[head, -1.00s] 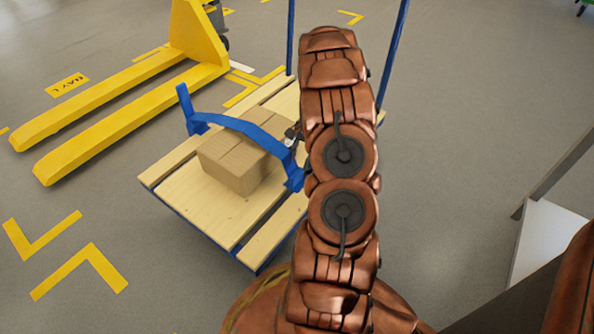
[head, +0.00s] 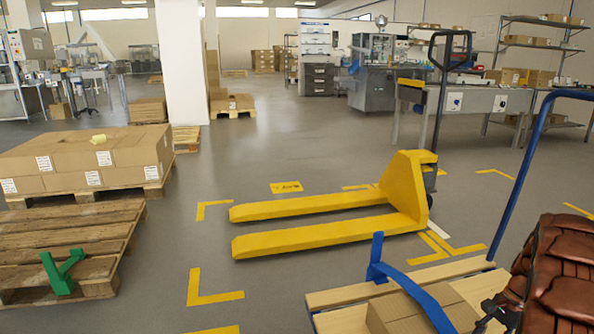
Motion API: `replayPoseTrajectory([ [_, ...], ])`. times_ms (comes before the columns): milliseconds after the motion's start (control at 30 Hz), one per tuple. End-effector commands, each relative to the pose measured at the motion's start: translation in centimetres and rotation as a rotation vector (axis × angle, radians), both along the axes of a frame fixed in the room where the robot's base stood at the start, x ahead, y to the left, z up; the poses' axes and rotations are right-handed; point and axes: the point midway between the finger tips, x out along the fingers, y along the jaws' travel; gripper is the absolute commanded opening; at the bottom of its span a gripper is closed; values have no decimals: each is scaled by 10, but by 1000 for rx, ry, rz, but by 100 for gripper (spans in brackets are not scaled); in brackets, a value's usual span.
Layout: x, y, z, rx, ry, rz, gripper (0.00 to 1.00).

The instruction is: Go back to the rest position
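My brown segmented arm enters at the lower right of the head view. A small dark part at its end, which looks like my gripper (head: 497,316), shows beside the cart's load; its fingers cannot be made out. Next to it a brown cardboard box (head: 400,313) rests on a wooden-slatted cart (head: 345,296). A curved blue piece (head: 412,290) with an upright blue end arches over the box. I cannot tell whether it touches the box or belongs to my gripper. The frame's bottom edge cuts off the box and cart.
A yellow pallet jack (head: 318,232) stands just beyond the cart. At left are a pallet of boxes (head: 85,158) and stacked empty pallets (head: 75,235) with a green piece. A white column (head: 182,60) stands behind. The central floor (head: 290,145) is clear.

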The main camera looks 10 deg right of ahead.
Motion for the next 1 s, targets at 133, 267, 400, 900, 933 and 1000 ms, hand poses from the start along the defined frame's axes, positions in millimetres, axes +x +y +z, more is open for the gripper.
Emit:
replayPoseTrajectory([
  [133, 5, 37, 76, -27, -5, 99, 47],
  [267, 5, 70, 125, -45, -9, 185, 47],
  [400, 0, 106, 177, -62, -16, 281, 47],
  [900, -44, 226, 343, -112, -60, 638, 47],
  [933, -49, 233, 352, -114, -62, 659, 47],
  [1000, -58, 248, 373, -119, -72, 713, 47],
])
